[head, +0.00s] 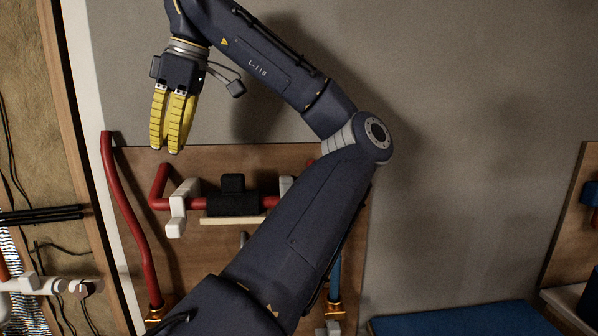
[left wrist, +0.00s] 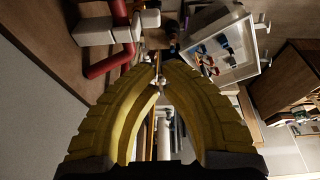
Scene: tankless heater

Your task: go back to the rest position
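My left gripper (head: 165,150) hangs with its yellow fingers pointing down, in front of the grey wall and just above the top edge of the wooden backboard (head: 215,158). In the left wrist view its two fingers (left wrist: 158,66) curve together and their tips meet or nearly meet, with nothing held between them. The fingers look clear of the red pipe (head: 160,188) and the white valve handle (head: 179,207) below. My right gripper is in neither view.
A black fitting (head: 233,196) sits on the red pipe, and my left arm hides part of the board. A blue surface (head: 455,320) lies at lower right. A white tray (left wrist: 226,58) with small items shows in the left wrist view.

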